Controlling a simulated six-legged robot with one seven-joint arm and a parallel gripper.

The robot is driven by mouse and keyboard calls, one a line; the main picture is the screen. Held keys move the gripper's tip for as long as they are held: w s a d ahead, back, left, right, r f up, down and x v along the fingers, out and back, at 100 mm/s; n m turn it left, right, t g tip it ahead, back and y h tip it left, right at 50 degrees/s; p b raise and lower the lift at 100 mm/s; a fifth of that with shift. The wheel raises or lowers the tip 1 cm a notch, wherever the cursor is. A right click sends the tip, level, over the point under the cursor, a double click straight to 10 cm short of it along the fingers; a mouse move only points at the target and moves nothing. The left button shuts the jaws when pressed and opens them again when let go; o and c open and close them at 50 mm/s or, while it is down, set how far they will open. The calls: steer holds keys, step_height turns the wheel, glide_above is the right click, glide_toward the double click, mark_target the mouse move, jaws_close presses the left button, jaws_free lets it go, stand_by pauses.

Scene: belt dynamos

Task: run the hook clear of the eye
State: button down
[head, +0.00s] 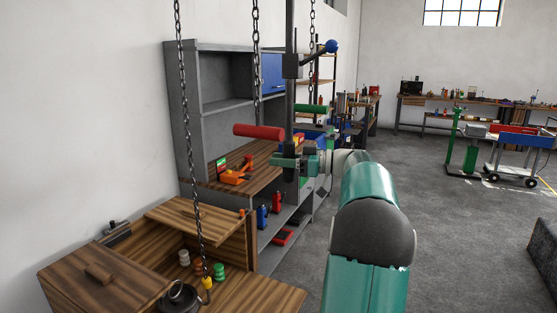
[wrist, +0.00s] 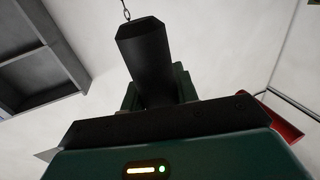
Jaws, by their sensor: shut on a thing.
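A yellow hook block (head: 207,284) hangs on a long dark chain (head: 190,120) at the lower left of the head view. Right below and beside it is a dark round weight (head: 178,299), cut off by the frame's bottom edge. The eye is not clear, so I cannot tell whether the hook sits in it. My gripper (head: 290,162) is shut on a dark upright bar (head: 290,120), far above and to the right of the hook. The wrist view shows the same dark bar (wrist: 147,65) between the green fingers (wrist: 157,88).
A red handle (head: 258,131) and a green handle (head: 310,108) hang on chains close to my gripper. A lever with a blue ball (head: 331,46) juts out above. A wooden bench (head: 130,270) and grey shelving (head: 185,110) stand left. Open floor (head: 440,230) lies right.

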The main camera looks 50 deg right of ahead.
stand_by(0.4)
steer(key=c, duration=1.1)
jaws_free()
steer(key=shift+o, duration=0.2)
steer(key=v, duration=1.3)
steer(key=shift+s+d, duration=0.2)
steer(key=shift+s, duration=0.1)
